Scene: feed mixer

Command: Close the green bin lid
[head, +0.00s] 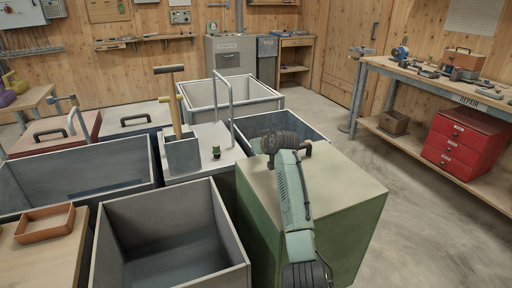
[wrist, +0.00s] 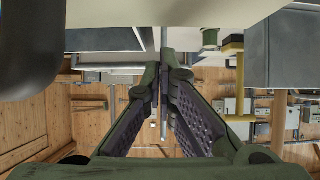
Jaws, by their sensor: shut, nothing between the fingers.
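The green bin (head: 255,235) stands at front right in the head view. Its beige lid (head: 345,190) lies flat, or nearly flat, across the top; I see no clear gap at its edge. A dark handle (head: 306,148) shows at the lid's far side, partly hidden by my arm. My arm reaches over the lid, and my gripper (head: 272,160) is at its far left edge, mostly hidden. In the wrist view my gripper (wrist: 164,72) has its fingers brought together at the tips, with nothing held. A pale surface, probably the lid, fills the top of that view.
An open grey bin (head: 100,245) stands left of the green bin, and an open blue-grey bin (head: 318,131) behind it. A box with upright tools (head: 183,158) and a metal rail (head: 231,110) stand nearby. The workbench (head: 445,82) is at right, with clear floor (head: 425,240) between.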

